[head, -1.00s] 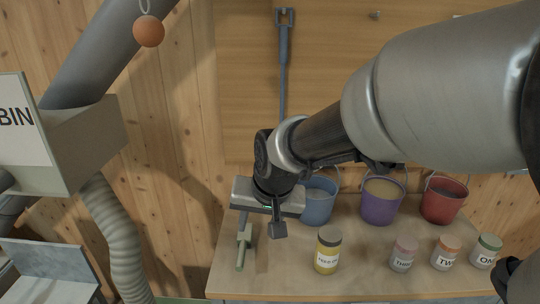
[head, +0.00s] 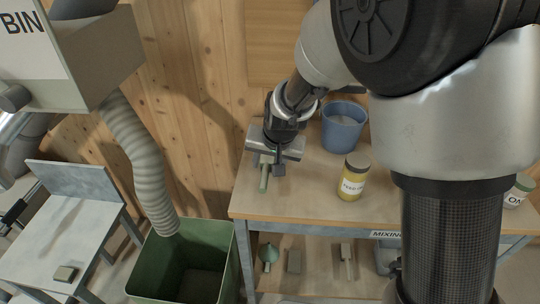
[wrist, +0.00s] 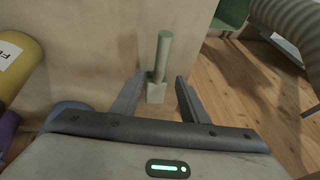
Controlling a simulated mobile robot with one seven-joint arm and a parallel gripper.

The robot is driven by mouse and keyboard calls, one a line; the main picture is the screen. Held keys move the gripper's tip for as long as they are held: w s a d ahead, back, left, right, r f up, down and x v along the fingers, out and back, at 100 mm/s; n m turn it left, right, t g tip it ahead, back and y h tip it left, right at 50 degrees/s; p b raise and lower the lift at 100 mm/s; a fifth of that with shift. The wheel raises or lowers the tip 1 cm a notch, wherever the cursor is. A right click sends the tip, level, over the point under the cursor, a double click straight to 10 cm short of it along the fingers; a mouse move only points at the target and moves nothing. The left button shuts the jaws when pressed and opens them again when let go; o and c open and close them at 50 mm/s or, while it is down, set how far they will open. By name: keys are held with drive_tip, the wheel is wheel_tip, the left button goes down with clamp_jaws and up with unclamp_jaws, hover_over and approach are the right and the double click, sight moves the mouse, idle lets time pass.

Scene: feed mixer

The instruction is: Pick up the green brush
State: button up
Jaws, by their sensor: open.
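The green brush lies on the wooden table (head: 310,205) near its left end. In the wrist view its round green handle (wrist: 164,52) points away from my gripper, and its paler block-shaped end (wrist: 156,93) is between my fingers. In the head view only part of the handle (head: 263,181) shows below my gripper; the rest is hidden. My gripper (head: 271,165) is open and points down over the brush. In the wrist view both fingers (wrist: 160,80) stand apart, one on each side of the block, with a gap visible on the right. I cannot tell their exact height.
A yellow jar (head: 353,180) and a blue bucket (head: 343,126) stand right of my gripper. A green bin (head: 233,260) is on the floor left of the table, below a ribbed hose (head: 140,150). A lower shelf holds small tools. A grey bench (head: 60,230) stands far left.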

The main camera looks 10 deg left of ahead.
sight(266, 170)
drive_tip(key=x, duration=0.4)
drive_tip(key=shift+w+f+b, duration=0.1)
drive_tip(key=shift+f+b, duration=0.1)
drive_tip(key=shift+b, duration=0.15)
clamp_jaws()
wheel_tip(266, 170, up, 10)
drive_tip(key=p, duration=0.2)
drive_tip(key=c, duration=0.9)
unclamp_jaws()
clamp_jaws()
